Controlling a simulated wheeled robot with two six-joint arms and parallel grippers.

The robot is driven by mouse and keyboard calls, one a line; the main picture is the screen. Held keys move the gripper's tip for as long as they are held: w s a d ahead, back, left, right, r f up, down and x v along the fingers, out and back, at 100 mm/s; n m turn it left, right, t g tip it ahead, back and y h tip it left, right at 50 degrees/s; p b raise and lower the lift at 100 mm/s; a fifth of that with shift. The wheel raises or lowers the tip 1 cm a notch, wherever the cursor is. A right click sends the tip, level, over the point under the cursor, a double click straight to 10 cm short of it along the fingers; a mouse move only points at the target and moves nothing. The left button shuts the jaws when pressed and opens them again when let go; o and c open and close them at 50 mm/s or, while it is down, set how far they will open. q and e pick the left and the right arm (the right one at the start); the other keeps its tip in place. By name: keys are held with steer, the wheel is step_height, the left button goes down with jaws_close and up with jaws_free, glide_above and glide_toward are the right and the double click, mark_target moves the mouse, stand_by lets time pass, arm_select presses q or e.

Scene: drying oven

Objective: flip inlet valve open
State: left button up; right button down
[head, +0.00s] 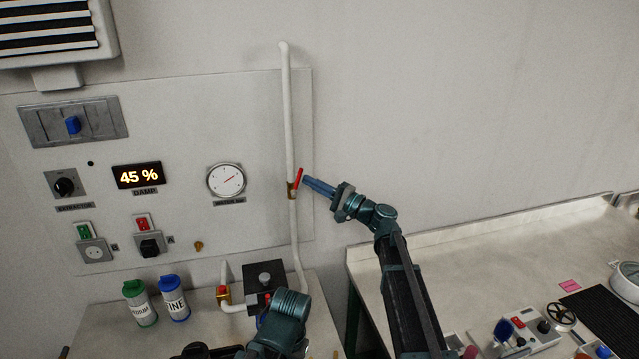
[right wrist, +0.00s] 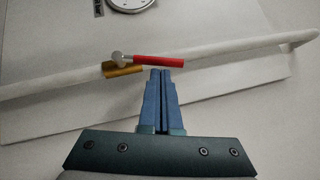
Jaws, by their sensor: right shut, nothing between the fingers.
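The inlet valve has a red lever (head: 299,178) and a brass body (head: 292,190) on a white vertical pipe (head: 288,120). In the head view the lever points up and slightly to the right of the pipe. In the right wrist view the red lever (right wrist: 158,60) lies at a small angle to the pipe (right wrist: 220,55), with the brass body (right wrist: 122,70) beside it. My right gripper (head: 306,181) is shut and empty, its tips just right of the lever; whether they touch it is unclear. My left arm shows at the bottom, but its fingers are not visible.
A wall panel carries a gauge (head: 226,180) and a display (head: 138,175) reading 45 %. Two jars, green-lidded (head: 139,303) and blue-lidded (head: 174,298), stand on the left bench near a black box (head: 264,281). The wall right of the pipe is clear.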

steer(key=shift+r, duration=0.1)
steer(key=a+n+p, duration=0.1)
steer(key=p, duration=0.1)
steer(key=r+n+g+h+p, duration=0.1)
steer(key=p, duration=0.1)
steer(key=shift+s+a+r+g+p, duration=0.2)
steer(key=shift+s+a+g+p, duration=0.1)
steer(key=shift+a+p, duration=0.1)
steer(key=shift+w+d, duration=0.1)
